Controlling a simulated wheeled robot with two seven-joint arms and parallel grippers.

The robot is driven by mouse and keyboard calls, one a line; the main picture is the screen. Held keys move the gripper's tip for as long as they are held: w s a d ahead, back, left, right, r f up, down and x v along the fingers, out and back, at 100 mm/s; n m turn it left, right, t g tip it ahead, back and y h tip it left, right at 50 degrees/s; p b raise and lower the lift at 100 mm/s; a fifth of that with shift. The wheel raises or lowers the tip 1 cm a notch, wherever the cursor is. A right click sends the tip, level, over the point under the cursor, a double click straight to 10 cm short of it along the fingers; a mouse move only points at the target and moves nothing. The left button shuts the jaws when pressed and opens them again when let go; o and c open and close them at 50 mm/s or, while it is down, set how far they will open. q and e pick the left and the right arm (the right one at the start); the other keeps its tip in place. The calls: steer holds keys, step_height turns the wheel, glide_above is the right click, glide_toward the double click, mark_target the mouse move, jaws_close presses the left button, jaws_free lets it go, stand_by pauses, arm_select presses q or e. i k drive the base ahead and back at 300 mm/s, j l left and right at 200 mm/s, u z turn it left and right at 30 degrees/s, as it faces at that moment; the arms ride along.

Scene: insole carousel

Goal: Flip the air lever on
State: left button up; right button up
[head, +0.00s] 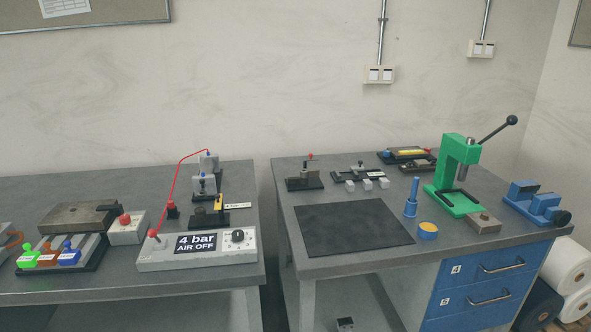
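A light grey control box (200,258) sits near the front edge of the left table. Its dark label (196,243) reads "4 bar AIR OFF". A small red-tipped part (154,235), possibly the air lever, stands at the box's left end; its exact position is too small to tell. A black round knob (238,236) is at the right end. A thin red hose (173,180) rises from near the box's left end and arches to a small grey fixture (207,170) behind. Neither of my grippers is in view.
Left of the box are a red-button box (126,228) and green and blue handled tools (69,255). A black-and-yellow part (219,204) stands behind it. A gap separates the right table, which holds a black mat (352,226) and a green press (457,175).

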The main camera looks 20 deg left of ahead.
mark_target(153, 234)
steer(key=u, duration=1.55)
